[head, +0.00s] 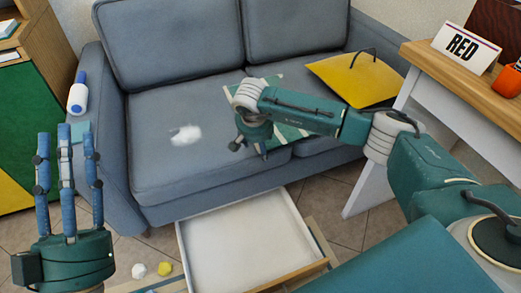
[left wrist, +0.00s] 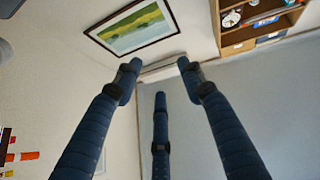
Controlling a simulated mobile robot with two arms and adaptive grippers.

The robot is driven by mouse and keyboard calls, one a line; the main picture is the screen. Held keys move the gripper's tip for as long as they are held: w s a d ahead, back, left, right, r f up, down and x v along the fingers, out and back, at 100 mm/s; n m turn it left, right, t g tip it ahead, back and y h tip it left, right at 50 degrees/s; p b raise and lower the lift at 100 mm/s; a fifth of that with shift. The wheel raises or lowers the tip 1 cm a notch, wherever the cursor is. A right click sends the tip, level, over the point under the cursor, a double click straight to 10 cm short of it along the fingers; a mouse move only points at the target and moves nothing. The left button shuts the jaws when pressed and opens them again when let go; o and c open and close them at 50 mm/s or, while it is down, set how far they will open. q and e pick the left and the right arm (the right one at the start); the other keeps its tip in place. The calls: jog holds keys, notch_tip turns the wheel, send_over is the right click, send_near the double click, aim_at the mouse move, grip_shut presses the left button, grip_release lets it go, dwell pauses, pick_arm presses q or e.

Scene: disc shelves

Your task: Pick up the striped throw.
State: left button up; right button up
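The striped throw (head: 287,132), green and white, lies on the grey sofa seat in the head view, partly hidden by my right arm. My right gripper (head: 252,147) points down at the throw's left part, with its fingers at or just above the cloth. I cannot tell whether it touches or grips the throw. My left gripper (head: 67,140) is raised at the far left with its fingers upward, spread and empty. Its open fingers also show in the left wrist view (left wrist: 160,80); the throw is not in that view.
A yellow cushion-like thing (head: 352,78) with a dark loop lies right of the throw. A small white thing (head: 186,134) is on the seat. A white-and-blue bottle (head: 78,95) stands on the left armrest. A white tray or drawer (head: 240,240) is low before the sofa (head: 165,175).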

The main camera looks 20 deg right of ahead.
pick_arm(q)
jog(key=shift+s+r, duration=0.15)
jog(key=shift+r, duration=0.05)
pick_arm(e)
jog(key=shift+f, duration=0.1)
